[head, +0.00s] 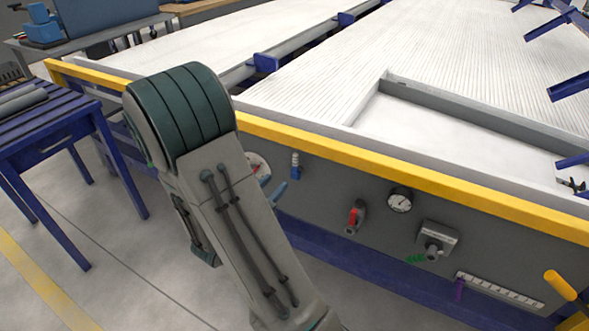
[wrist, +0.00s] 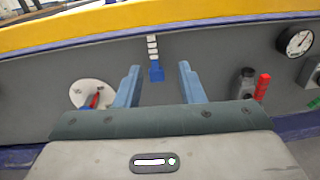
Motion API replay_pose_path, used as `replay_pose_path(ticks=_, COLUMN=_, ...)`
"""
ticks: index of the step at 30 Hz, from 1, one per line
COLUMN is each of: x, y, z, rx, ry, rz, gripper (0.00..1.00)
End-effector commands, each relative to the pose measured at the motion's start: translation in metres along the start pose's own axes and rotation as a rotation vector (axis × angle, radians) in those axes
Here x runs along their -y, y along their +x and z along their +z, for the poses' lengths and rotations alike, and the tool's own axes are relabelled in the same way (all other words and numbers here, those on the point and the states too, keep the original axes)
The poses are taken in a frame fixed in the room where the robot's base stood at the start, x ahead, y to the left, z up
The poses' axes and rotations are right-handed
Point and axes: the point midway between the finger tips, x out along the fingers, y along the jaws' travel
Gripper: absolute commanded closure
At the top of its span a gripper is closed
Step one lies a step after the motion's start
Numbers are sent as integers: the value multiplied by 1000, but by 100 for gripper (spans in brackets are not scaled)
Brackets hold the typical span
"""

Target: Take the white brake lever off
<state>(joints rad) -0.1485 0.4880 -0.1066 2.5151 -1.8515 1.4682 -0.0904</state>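My gripper (wrist: 158,82) is open and empty in the wrist view, its two blue fingers pointing at the grey panel (wrist: 215,55). Between and beyond the fingertips, a small upright fitting (wrist: 153,48) with white segments and a blue lower end sits on the panel. It also shows in the head view (head: 295,160), right of my arm. I cannot tell whether this is the white brake lever; no other plainly white lever shows. One blue finger of my gripper (head: 278,194) shows beside my arm in the head view, apart from the fitting.
A white disc with a red pointer (wrist: 94,97) is left of the fingers. A red-handled fitting (head: 355,216), a round gauge (head: 400,201) and a grey knob box (head: 436,240) are to the right. A yellow rail (head: 420,178) runs above the panel. A blue table (head: 50,125) stands left.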

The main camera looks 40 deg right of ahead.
Motion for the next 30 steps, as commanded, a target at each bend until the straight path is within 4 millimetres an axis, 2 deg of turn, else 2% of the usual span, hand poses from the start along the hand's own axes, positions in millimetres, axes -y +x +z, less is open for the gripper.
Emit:
replay_pose_path(ticks=2, x=-6, y=0, z=-9, rx=10, ry=-24, rz=32, gripper=65)
replay_pose_path(ticks=8, x=-9, y=18, z=-9, rx=16, ry=-32, rz=45, gripper=65)
replay_pose_path(ticks=21, x=-13, y=107, z=-8, rx=16, ry=-30, rz=44, gripper=65)
replay_pose_path(ticks=25, x=-15, y=124, z=-8, rx=15, ry=-31, rz=46, gripper=65)
replay_pose_path(ticks=30, x=-15, y=136, z=-7, rx=14, ry=-32, rz=47, gripper=65)
